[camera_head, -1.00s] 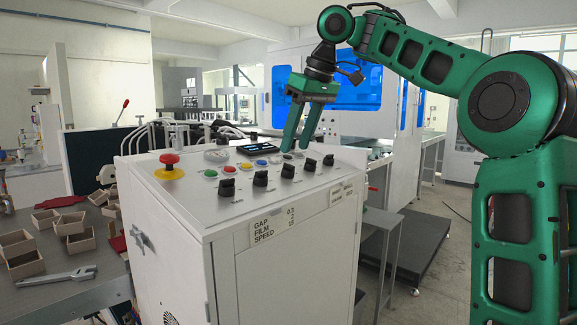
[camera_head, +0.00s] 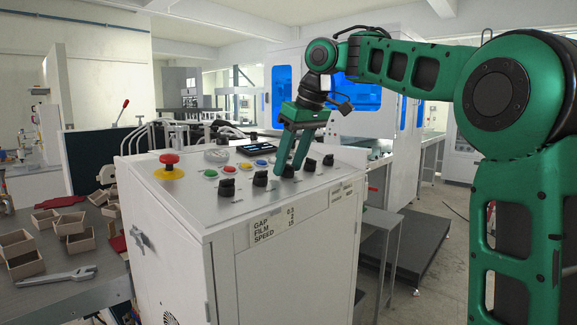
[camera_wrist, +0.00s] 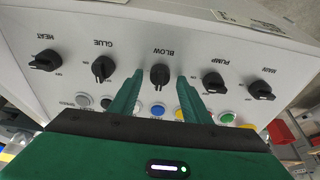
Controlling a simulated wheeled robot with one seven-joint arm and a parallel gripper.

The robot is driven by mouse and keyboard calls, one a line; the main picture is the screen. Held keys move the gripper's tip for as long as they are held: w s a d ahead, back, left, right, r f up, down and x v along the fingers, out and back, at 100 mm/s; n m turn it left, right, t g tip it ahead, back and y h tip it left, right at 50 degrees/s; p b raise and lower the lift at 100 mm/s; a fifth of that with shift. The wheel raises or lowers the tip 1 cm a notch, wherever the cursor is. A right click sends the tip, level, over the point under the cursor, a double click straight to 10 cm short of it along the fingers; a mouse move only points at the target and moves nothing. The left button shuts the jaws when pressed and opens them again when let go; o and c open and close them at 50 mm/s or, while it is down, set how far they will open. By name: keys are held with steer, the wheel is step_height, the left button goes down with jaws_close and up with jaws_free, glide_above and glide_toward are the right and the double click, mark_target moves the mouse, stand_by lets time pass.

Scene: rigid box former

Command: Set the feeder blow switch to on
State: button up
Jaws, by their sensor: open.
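The blow switch (camera_wrist: 160,74) is a black rotary knob under the label BLOW, which reads upside down in the wrist view. It is the middle knob of the row; in the head view it is partly hidden by my fingers. Its handle lies roughly along the picture's vertical in the wrist view; the small position marks are too small to read surely. My gripper (camera_wrist: 160,79) is open, with one finger on each side of the blow switch. Contact with the knob cannot be told. In the head view my gripper (camera_head: 288,169) points down at the panel.
The glue knob (camera_wrist: 103,69) and pump knob (camera_wrist: 213,82) flank the fingers closely. The heat (camera_wrist: 45,60) and main (camera_wrist: 262,90) knobs are farther out. Coloured buttons (camera_head: 228,170) and a red emergency stop (camera_head: 169,160) sit on the same white cabinet (camera_head: 185,210).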

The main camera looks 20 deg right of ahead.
steer(key=shift+f, duration=0.25)
steer(key=c, duration=1)
